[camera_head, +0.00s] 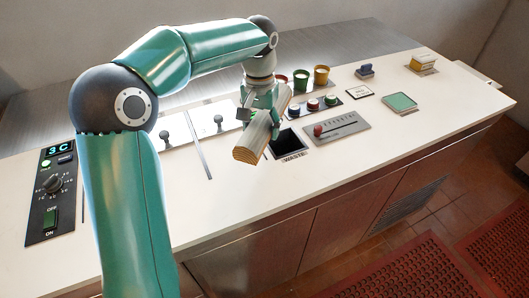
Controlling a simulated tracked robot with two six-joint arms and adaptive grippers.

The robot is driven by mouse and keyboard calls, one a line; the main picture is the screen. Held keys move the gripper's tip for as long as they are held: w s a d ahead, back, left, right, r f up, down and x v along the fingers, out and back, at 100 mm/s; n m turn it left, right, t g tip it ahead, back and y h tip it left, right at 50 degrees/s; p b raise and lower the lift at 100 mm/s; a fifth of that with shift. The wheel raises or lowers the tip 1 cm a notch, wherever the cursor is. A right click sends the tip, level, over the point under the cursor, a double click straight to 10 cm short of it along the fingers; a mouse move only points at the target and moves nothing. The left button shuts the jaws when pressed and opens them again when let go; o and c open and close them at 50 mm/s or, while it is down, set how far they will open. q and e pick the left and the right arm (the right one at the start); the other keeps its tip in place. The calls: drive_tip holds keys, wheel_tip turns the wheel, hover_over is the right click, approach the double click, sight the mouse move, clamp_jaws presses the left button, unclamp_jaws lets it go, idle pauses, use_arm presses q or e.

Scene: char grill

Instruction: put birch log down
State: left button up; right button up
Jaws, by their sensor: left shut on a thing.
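The birch log (256,138) is a pale split piece of wood with a tan cut end facing me. My left gripper (266,106) is shut on it and holds it tilted over the white counter, just left of the dark square opening marked WASTE (288,144). The log covers part of the counter behind it. I cannot tell whether its lower end touches the counter. My right gripper does not show.
The white counter (225,182) has free room in front of the log. Buttons (313,105), a slider panel (337,128), cups (321,75) and a green pad (399,102) stand right.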

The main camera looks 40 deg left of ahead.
use_arm(q)
wheel_tip(320, 180, down, 8)
drive_tip(key=shift+f, duration=0.25)
drive_tip(key=o, duration=1.6)
